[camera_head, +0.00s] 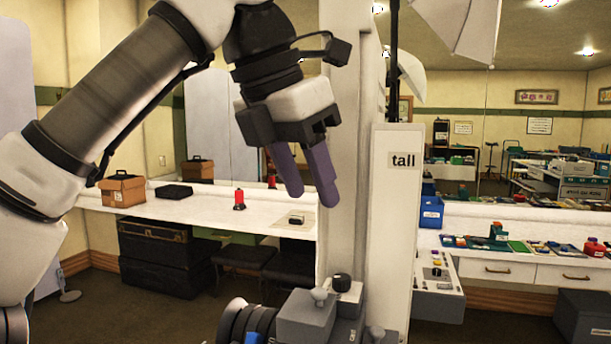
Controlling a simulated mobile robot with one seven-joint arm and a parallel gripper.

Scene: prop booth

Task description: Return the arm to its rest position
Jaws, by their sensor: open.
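My arm reaches in from the left side of the head camera view and bends down near the upper middle. My gripper (308,201) hangs at its end with two purple fingers pointing down. The fingers are a little apart, and I see nothing between them. In the picture the gripper is in front of the white counter and just left of a tall pale column (395,230) marked "tall".
On the white counter (200,208) are a brown box (123,190), a black case (174,191), a red object (239,198) and a small item (296,219). A right-hand counter holds a blue bin (431,212) and several small things. Dark trunks (155,262) stand underneath.

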